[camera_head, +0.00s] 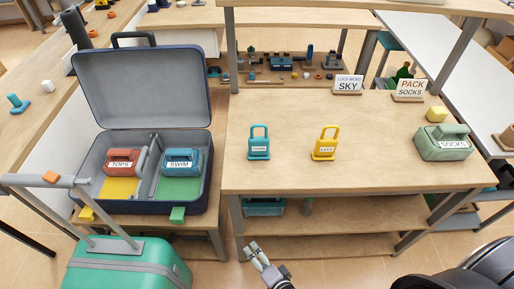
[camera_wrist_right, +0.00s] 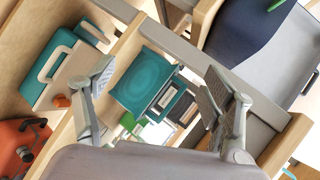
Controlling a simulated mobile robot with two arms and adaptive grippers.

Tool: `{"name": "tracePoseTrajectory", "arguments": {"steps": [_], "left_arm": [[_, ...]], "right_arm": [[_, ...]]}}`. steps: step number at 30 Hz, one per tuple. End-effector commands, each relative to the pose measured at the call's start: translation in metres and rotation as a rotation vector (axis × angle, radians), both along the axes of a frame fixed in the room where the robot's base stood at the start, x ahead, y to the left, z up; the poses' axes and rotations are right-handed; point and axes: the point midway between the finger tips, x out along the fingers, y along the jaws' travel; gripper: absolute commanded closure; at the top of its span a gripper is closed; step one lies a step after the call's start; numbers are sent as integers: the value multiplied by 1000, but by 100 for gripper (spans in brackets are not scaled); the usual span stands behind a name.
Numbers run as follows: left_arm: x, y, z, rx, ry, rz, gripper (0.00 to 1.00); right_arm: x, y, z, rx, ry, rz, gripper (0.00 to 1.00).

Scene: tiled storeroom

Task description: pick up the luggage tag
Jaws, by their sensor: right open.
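Two upright luggage tags stand on the wooden table (camera_head: 375,178), a teal one (camera_head: 258,150) on the left and a yellow one (camera_head: 325,150) to its right. Each has a loop on top and a white label, with lettering too small to read surely. My right gripper (camera_head: 257,246) is low in front of the table's front edge, apart from both tags. In the wrist view the right gripper (camera_wrist_right: 158,72) has its fingers spread, with nothing held between them. Neither tag can be made out surely there. My left gripper is not in view.
An open navy suitcase (camera_head: 142,87) left of the table holds a red TOPS case (camera_head: 123,161) and a blue SWIM case (camera_head: 182,161). A green SOCKS case (camera_head: 444,145) and signs SKY (camera_head: 348,84) and PACK SOCKS (camera_head: 410,87) stand on the table. A teal trolley case (camera_head: 125,268) stands in front.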

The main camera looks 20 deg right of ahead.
Motion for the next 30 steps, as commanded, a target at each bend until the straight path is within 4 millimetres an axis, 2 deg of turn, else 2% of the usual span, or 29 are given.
{"name": "tracePoseTrajectory", "arguments": {"steps": [1,2,3,6,9,12,15,20,23,30], "left_arm": [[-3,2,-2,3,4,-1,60],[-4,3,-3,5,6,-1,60],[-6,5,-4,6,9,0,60],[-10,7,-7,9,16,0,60],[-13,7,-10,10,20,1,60],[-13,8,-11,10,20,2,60],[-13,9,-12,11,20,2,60],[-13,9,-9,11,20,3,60],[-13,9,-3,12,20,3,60],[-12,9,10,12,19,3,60]], "right_arm": [[18,8,31,133,-62,-82,23],[28,11,52,233,-98,-141,23],[41,14,83,381,-150,-223,23],[63,13,161,798,-264,-423,23],[70,2,222,1189,-337,-584,23],[69,-10,261,1497,-377,-699,23],[66,-18,282,1699,-392,-772,23],[71,-25,294,1814,-399,-812,23],[87,-30,296,1816,-400,-812,23],[139,-44,296,1811,-401,-809,23]]}}
